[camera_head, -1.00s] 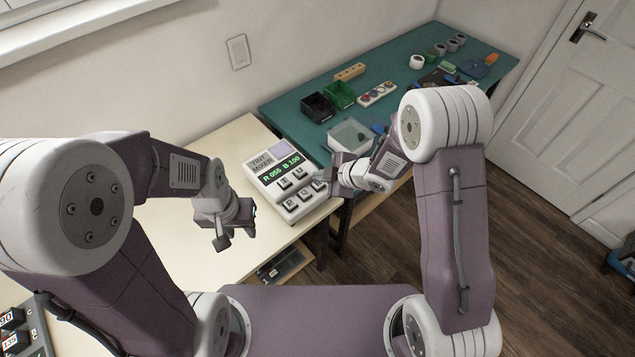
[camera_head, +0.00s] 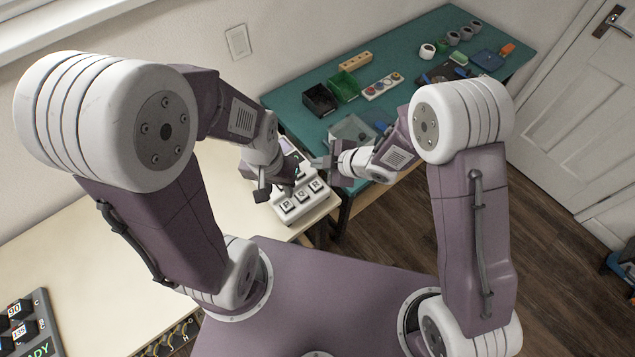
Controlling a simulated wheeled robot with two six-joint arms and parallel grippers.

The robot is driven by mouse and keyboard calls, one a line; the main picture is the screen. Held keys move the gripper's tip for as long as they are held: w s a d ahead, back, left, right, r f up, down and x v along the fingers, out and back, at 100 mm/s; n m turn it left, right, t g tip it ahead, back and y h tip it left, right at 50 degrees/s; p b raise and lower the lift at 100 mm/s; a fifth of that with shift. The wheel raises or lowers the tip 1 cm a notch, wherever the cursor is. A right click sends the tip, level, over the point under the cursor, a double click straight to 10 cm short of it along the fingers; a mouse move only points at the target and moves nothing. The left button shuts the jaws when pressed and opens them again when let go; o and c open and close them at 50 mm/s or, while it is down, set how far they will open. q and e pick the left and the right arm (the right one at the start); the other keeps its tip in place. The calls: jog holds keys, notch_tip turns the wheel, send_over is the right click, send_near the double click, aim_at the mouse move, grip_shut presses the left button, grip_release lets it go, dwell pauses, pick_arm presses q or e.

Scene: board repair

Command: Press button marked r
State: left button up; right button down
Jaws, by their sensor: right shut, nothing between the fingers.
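The pale tint mixer box (camera_head: 279,215) stands on the cream table near its right end. Its front row has three dark-marked buttons: a left one (camera_head: 287,206), a middle one (camera_head: 302,196) and a right one (camera_head: 317,186). Their letters are too small to read surely. My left gripper (camera_head: 281,190) is over the mixer, close to the buttons, and hides most of the display and other keys. I cannot tell whether it touches a button or how far its fingers are apart. My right gripper (camera_head: 322,162) is shut and empty beside the mixer's right back side.
A green bench (camera_head: 330,68) behind holds a black bin (camera_head: 319,100), a green bin (camera_head: 344,86), a strip with round coloured parts (camera_head: 383,87) and a clear tray (camera_head: 352,130). Another keyed device (camera_head: 22,325) is at lower left. The cream table's middle is clear.

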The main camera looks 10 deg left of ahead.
jog(key=b, duration=0.8)
send_near(313, 182)
jog(key=a+f, duration=0.1)
jog(key=w+a, duration=0.1)
jog(key=a, duration=0.1)
jog(key=w+a+f, duration=0.1)
jog(key=shift+a+f, duration=0.2)
jog(key=shift+f, duration=0.1)
jog(key=shift+f, duration=0.1)
dwell(0.9)
jog(key=shift+f+b, duration=0.3)
jog(key=shift+f, duration=0.05)
jog(key=shift+f+b, duration=0.55)
dwell(0.6)
jog(key=shift+r, duration=0.1)
jog(key=shift+r+p, duration=0.85)
jog(key=shift+p, duration=0.05)
jog(key=shift+r, duration=0.1)
